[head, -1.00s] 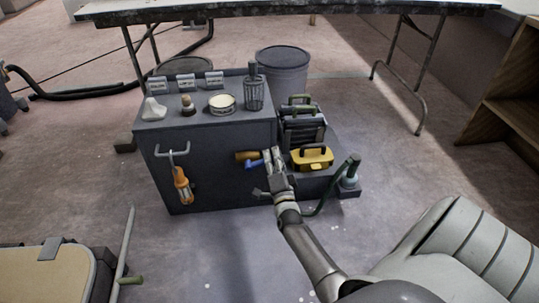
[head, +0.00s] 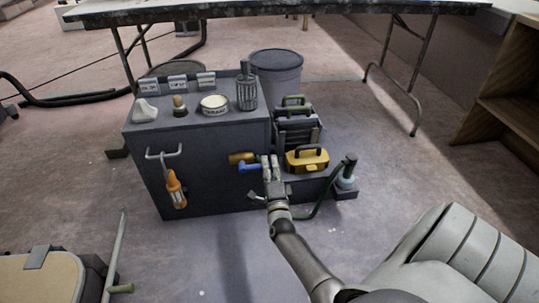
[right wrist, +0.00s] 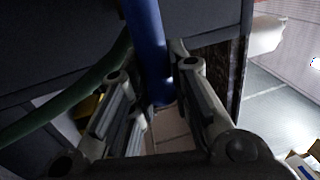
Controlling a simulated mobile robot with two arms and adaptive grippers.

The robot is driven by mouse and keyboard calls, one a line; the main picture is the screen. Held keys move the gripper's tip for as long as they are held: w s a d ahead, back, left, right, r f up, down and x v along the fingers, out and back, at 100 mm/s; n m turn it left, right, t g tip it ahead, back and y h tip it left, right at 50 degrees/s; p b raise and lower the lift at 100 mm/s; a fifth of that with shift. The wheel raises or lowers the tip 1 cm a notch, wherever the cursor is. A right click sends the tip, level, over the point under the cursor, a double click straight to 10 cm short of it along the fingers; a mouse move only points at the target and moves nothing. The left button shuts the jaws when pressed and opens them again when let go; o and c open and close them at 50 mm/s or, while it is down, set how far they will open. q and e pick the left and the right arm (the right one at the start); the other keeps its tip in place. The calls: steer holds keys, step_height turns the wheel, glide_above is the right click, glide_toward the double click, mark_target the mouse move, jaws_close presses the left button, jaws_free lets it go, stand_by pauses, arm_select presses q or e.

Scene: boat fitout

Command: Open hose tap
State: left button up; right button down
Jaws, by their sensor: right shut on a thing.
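The hose tap (head: 241,158) has a brass-coloured body and sticks out at the right of the dark grey cabinet's front. Its blue lever (head: 249,167) points right, just below the body. My right gripper (head: 269,168) is at the lever's right end. In the right wrist view the blue lever (right wrist: 146,45) runs down between the two fingers of my right gripper (right wrist: 152,92), which is shut on it. A green hose (head: 322,197) curves from behind my right wrist up to a stand at the right. My left gripper is out of view.
The cabinet (head: 215,190) carries a white tub (head: 215,105), a wire-caged lamp (head: 247,92) and small items. An orange-handled tool (head: 174,190) hangs on its front. A yellow toolbox (head: 307,160) stands close right of my gripper. A pale seat (head: 440,245) is at lower right.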

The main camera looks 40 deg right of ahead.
steer(key=c, duration=1.3)
jaws_free()
steer(key=v, duration=1.2)
